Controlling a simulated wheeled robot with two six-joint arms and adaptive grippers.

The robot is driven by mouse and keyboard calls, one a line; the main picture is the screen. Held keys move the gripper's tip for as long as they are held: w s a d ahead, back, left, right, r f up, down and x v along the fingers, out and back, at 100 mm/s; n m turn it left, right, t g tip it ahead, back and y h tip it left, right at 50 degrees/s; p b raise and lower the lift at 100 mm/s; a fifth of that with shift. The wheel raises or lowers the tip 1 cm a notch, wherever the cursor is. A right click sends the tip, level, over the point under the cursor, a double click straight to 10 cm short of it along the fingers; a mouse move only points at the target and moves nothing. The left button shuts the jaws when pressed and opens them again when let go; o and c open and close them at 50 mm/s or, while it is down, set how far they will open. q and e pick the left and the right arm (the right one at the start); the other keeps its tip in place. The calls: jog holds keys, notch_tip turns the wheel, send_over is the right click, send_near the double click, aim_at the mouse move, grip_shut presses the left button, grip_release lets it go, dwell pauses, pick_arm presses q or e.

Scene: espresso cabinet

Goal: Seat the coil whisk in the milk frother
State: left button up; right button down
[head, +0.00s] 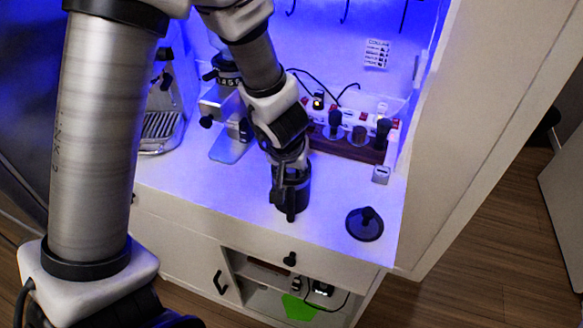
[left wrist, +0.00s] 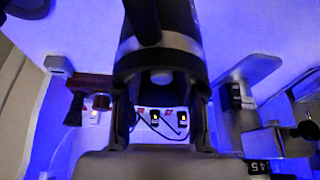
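The milk frother (head: 291,194) is a dark upright cylinder on the white counter. In the left wrist view its dark body (left wrist: 160,28) and grey rim band fill the upper middle, with a small pale spot inside that I cannot identify. My left gripper (head: 292,168) points down at the top of the frother. In the left wrist view its fingers (left wrist: 161,112) are spread wide on both sides of the frother's near end, with no object visible in the gap. Contact cannot be told. I cannot make out the coil whisk. My right gripper is not in view.
A round black lid with a knob (head: 365,224) lies right of the frother, near the counter's front edge. A wooden rack with dark-handled tools (head: 352,144) and a power strip stand behind. A grinder and an espresso machine (head: 162,130) stand at left.

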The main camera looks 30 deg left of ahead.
pick_arm(q)
jog(key=shift+s+r, duration=0.1)
jog(key=shift+r, duration=0.45)
jog(key=v, duration=0.6)
jog(key=shift+s, duration=0.25)
jog(key=shift+d, duration=0.1)
